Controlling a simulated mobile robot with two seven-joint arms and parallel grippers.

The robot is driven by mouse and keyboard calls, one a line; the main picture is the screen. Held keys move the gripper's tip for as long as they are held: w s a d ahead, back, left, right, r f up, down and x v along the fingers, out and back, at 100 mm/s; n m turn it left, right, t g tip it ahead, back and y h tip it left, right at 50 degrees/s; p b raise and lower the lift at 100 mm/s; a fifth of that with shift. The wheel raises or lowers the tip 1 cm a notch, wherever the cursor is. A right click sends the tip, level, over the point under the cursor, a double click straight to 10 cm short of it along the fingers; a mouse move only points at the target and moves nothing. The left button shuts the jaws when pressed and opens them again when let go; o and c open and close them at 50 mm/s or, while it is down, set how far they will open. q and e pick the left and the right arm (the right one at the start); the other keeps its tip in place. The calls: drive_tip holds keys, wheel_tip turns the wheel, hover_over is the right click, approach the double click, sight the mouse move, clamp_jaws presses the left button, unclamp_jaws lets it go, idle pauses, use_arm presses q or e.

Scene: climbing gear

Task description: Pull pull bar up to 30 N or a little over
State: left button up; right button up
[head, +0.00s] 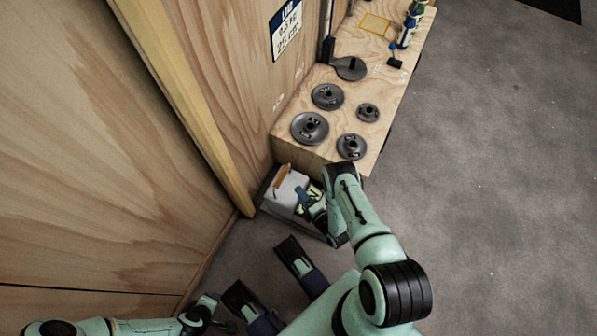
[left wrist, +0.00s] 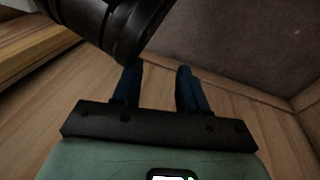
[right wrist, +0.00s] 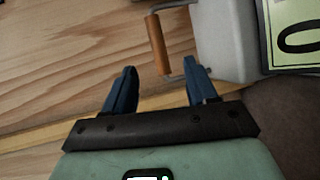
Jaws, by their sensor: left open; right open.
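The pull bar is an orange-brown wooden cylinder on a metal bracket at the white box; it shows in the head view (head: 282,176) and the right wrist view (right wrist: 156,45). My right gripper (head: 304,194) is open with blue fingers beside the box. In the right wrist view (right wrist: 160,66) the bar appears just past the open fingertips, lined up with the gap, and nothing is gripped. A yellow-green display (right wrist: 295,34) on the box shows a large 0, cut off by the frame. My left gripper (left wrist: 158,68) is open and empty, facing wood panelling.
A plywood bench (head: 384,98) above the box carries several dark weight discs, including one disc (head: 310,128) near its front. A wooden wall with a post (head: 180,90) stands on the left. Grey floor (head: 490,180) is clear on the right.

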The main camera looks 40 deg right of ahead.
sight(285, 174)
drive_tip(key=shift+n+t, duration=0.3)
drive_tip(key=shift+n, duration=0.1)
drive_tip(key=w+b, duration=0.1)
drive_tip(key=w, duration=0.3)
drive_tip(key=w+f+b, duration=0.1)
drive_tip(key=w+b, duration=0.1)
drive_tip(key=w, duration=0.2)
drive_tip(key=w+d+f+b, duration=0.1)
drive_tip(key=w, duration=0.3)
drive_tip(key=shift+f+b, duration=0.1)
drive_tip(key=shift+b, duration=0.2)
use_arm(q)
drive_tip(key=s+a+f+g, duration=0.1)
drive_tip(key=s+f+g, duration=0.2)
drive_tip(key=s+f, duration=0.4)
drive_tip(key=shift+s+a+n, duration=0.15)
drive_tip(key=shift+s+n, duration=0.25)
drive_tip(key=shift+s, duration=0.85)
use_arm(e)
drive_tip(key=shift+w+d, duration=0.1)
drive_tip(key=shift+w, duration=0.45)
clamp_jaws()
